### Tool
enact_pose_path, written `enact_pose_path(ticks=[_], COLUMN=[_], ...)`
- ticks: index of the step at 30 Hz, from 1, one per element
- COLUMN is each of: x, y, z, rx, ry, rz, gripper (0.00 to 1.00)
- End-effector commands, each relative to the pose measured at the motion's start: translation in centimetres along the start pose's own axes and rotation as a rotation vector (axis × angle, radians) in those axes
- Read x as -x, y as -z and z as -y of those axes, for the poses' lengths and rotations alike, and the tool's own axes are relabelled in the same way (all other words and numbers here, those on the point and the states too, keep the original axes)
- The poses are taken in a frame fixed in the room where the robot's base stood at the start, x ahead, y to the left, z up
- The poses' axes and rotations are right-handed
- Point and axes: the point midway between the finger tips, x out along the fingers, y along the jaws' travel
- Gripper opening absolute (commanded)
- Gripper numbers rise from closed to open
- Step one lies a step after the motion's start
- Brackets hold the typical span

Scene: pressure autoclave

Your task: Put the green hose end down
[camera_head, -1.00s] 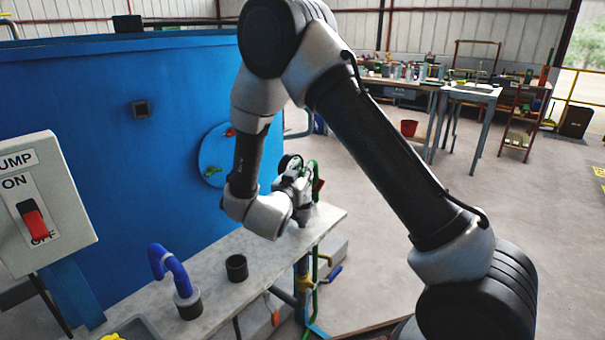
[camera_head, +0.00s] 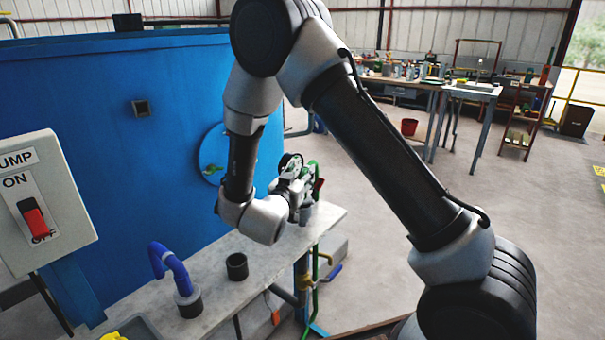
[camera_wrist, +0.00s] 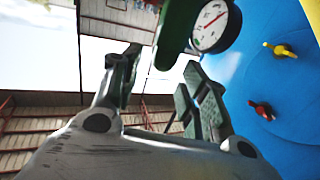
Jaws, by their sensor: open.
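The green hose (camera_head: 314,168) arches up beside my gripper at the far end of the bench, and a green line runs down past the bench edge. My gripper (camera_head: 298,188) is beside the hose, above a grey cup-like holder (camera_head: 306,213). In the wrist view my gripper (camera_wrist: 160,85) has its fingers spread. A dark green piece (camera_wrist: 178,35), probably the hose, shows beyond and between the fingertips, next to a round pressure gauge (camera_wrist: 213,26). The gauge also shows in the head view (camera_head: 291,166). My gripper partly hides the hose end; I cannot tell whether it sits in the holder.
A blue hose end (camera_head: 170,266) stands in a dark cup (camera_head: 189,302) on the grey bench (camera_head: 262,255). An empty dark cup (camera_head: 237,267) stands nearby. The blue tank (camera_head: 90,130) rises behind. A pump switch box (camera_head: 40,205) is at left. Open floor lies right.

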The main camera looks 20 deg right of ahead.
Motion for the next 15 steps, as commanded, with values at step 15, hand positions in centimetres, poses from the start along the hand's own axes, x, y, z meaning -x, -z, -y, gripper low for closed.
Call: enact_pose_path(ticks=[15], x=[9.5], y=[0.0], z=[0.0], rx=[0.000], ry=[0.001], rz=[-0.002], gripper=[0.44])
